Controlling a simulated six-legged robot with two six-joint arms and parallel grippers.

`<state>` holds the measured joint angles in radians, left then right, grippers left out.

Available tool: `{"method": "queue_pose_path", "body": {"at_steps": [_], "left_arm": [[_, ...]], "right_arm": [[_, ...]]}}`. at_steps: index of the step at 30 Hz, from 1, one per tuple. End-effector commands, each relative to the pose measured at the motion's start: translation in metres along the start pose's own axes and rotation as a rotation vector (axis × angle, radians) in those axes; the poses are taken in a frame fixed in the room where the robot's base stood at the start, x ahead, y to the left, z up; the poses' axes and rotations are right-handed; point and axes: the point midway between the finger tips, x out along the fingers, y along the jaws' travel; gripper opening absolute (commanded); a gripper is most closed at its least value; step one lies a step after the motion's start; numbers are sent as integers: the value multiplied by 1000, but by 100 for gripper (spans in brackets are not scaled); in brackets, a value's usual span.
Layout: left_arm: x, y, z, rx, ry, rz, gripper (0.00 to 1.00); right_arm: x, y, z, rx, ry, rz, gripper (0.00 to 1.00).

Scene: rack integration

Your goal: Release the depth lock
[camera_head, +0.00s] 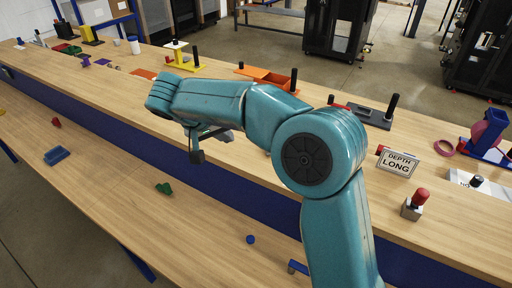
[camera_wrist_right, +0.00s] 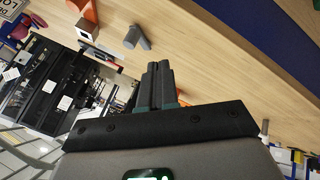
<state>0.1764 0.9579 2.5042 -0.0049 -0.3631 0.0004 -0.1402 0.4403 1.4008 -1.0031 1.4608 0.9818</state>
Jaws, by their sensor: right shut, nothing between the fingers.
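A white sign reading DEPTH LONG (camera_head: 398,164) stands on the bench at the right, with a red piece at its left edge. A small block with a red knob (camera_head: 421,196) stands in front of it; I cannot tell which part is the depth lock. My right arm arches across the middle of the head view, and its dark gripper (camera_head: 197,146) hangs over the bench, well left of the sign. In the right wrist view the fingers (camera_wrist_right: 159,82) are together and empty. A red-topped block (camera_wrist_right: 87,27) shows beyond them. My left gripper is out of view.
A blue stand (camera_head: 484,140) is at the far right. A lower shelf in front holds a green piece (camera_head: 164,188) and a blue piece (camera_head: 56,156).

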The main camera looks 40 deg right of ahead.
Motion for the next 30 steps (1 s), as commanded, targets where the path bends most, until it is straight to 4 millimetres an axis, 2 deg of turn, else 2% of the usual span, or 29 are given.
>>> {"method": "queue_pose_path", "body": {"at_steps": [8, 11, 14, 25, 30], "left_arm": [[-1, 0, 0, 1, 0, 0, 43], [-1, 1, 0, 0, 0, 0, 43], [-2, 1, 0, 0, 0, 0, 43], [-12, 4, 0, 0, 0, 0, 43], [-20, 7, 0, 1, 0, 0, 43]], "right_arm": [[1, 1, -1, 2, -2, 0, 0], [8, 2, -1, 1, -3, 1, 0], [23, 3, 0, 0, -4, 1, 0], [101, 4, 0, -2, -5, 1, 0], [112, 27, -1, 1, -2, -1, 0]]}}
